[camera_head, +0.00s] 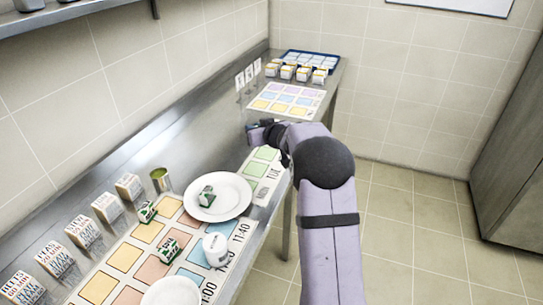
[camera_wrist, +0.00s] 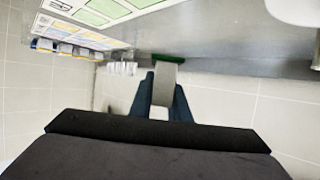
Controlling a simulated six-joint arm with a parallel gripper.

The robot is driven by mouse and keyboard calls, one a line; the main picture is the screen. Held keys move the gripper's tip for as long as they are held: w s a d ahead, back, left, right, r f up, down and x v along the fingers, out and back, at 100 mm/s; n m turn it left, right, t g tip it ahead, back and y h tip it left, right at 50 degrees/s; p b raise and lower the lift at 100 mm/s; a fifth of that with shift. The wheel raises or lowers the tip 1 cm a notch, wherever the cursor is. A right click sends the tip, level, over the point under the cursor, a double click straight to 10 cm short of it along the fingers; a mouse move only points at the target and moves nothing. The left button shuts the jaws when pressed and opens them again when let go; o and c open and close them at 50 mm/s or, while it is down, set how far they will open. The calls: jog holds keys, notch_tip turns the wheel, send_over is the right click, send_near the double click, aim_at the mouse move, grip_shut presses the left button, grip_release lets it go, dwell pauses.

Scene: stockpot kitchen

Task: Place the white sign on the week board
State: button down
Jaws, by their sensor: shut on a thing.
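My gripper (camera_head: 262,132) hangs over the counter, near the wall, between the plate and the far board. In the wrist view my gripper (camera_wrist: 165,92) is shut on a pale grey-white piece (camera_wrist: 164,82) with a green end, apparently the white sign. Its face cannot be read, and the gripper hides it in the head view. I cannot tell for sure which board is the week board.
A far board (camera_head: 287,99) with coloured squares lies before a blue tray (camera_head: 335,60) of small containers. Three white cards (camera_head: 248,75) stand by the wall.

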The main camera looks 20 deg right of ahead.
aim_at(259, 162)
jog(key=shift+m+h, duration=0.3)
jog(key=shift+h, duration=0.1)
jog(key=shift+s+d+f+b, duration=0.1)
jog(key=shift+d+f+b, duration=0.15)
jog(key=shift+f, duration=1.6)
jog(key=shift+s+d+f+b, duration=0.1)
jog(key=shift+f+b, duration=0.2)
jog(key=shift+f, duration=1.5)
jog(key=shift+d+f+b, duration=0.2)
jog(key=shift+f+b, duration=0.1)
jog(key=shift+f, duration=1.55)
jog(key=shift+f, duration=0.1)
jog(key=shift+f, duration=0.1)
jog(key=c, duration=1.7)
grip_release()
jog(key=shift+o, duration=0.2)
